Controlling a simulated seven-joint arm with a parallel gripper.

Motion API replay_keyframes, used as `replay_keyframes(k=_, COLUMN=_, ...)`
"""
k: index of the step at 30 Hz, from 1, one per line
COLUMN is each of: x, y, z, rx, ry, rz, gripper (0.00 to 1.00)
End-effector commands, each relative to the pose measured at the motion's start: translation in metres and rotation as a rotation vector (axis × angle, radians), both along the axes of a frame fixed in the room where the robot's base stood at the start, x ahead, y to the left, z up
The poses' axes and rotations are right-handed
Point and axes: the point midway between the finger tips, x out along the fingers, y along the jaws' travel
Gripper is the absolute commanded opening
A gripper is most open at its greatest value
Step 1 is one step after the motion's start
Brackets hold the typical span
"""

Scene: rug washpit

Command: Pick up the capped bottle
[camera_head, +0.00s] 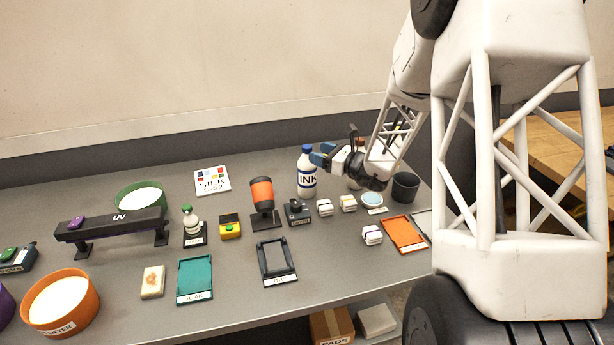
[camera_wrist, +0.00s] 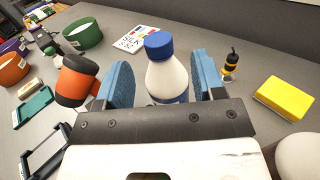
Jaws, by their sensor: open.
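The capped bottle (camera_head: 307,178) is white with a blue cap and a dark "INK" label. It stands upright at the back of the grey table. In the wrist view the bottle (camera_wrist: 167,75) sits between the two blue finger pads of my gripper (camera_wrist: 166,84). The fingers are open, with a visible gap on each side of the bottle. In the head view my gripper (camera_head: 321,155) is at the bottle's upper right, level with its upper part. The bottle's lower part is hidden by the gripper body in the wrist view.
An orange and black device (camera_head: 262,197) stands left of the bottle. A black camera-like box (camera_head: 298,212) is in front of it. A dark cup (camera_head: 405,187) stands farther right.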

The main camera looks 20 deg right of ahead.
Motion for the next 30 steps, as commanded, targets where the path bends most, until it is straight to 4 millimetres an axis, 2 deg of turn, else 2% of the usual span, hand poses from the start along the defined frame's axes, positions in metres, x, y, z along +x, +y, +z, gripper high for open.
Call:
replay_keyframes(k=16, x=0.034, y=0.034, z=0.000, rx=0.000, ry=-0.001, rz=0.002, gripper=0.63)
replay_keyframes(k=30, x=0.037, y=0.036, z=0.000, rx=0.000, ry=0.000, rz=0.000, gripper=0.63)
